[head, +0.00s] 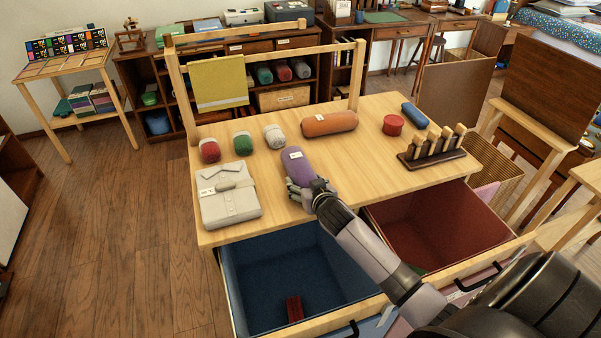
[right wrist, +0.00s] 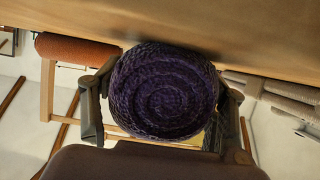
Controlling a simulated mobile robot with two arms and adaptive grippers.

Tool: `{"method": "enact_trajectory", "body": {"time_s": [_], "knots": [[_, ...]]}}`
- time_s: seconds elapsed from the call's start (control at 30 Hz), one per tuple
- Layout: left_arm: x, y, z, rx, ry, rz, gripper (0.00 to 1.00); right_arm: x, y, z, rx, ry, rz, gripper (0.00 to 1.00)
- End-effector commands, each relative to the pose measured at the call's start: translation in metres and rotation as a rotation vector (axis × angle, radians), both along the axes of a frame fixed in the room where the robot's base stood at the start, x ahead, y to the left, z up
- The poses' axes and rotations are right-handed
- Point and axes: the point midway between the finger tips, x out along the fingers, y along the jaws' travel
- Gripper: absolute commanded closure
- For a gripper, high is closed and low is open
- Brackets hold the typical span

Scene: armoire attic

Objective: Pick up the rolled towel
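A purple rolled towel (head: 296,165) with a white tag lies on the wooden table (head: 370,165). My right gripper (head: 302,190) is at its near end. In the right wrist view the roll's spiral end (right wrist: 163,92) fills the space between the two fingers, one on each side; their tips are hidden. Whether they press on it I cannot tell. The roll shows against the tabletop. An orange roll (head: 330,123) lies farther back and also shows in the right wrist view (right wrist: 75,50). My left gripper is not in view.
A folded grey shirt (head: 230,204) lies left of the purple roll. Red (head: 210,150), green (head: 243,144) and grey (head: 274,136) small rolls lie behind it. A dark rack (head: 432,160) with wooden pegs stands right. Open blue (head: 285,275) and red (head: 430,225) drawers are in front.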

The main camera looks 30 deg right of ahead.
Motion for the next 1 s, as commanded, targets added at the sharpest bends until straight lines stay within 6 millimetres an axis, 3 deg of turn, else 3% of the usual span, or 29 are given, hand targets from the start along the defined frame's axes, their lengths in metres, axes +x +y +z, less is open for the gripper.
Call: {"method": "enact_trajectory", "body": {"time_s": [0.37,0.67,0.87,1.0], "knots": [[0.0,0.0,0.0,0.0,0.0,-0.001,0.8,0.0,0.0,0.0,0.0,0.0,0.0,0.68],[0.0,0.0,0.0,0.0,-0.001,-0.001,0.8,0.0,0.0,0.003,0.0,-0.002,0.0,0.68],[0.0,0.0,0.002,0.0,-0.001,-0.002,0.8,0.001,0.0,0.023,-0.002,-0.005,0.0,0.68],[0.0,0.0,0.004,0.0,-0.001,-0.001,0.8,0.001,0.0,0.053,-0.001,-0.008,0.001,0.68]]}}
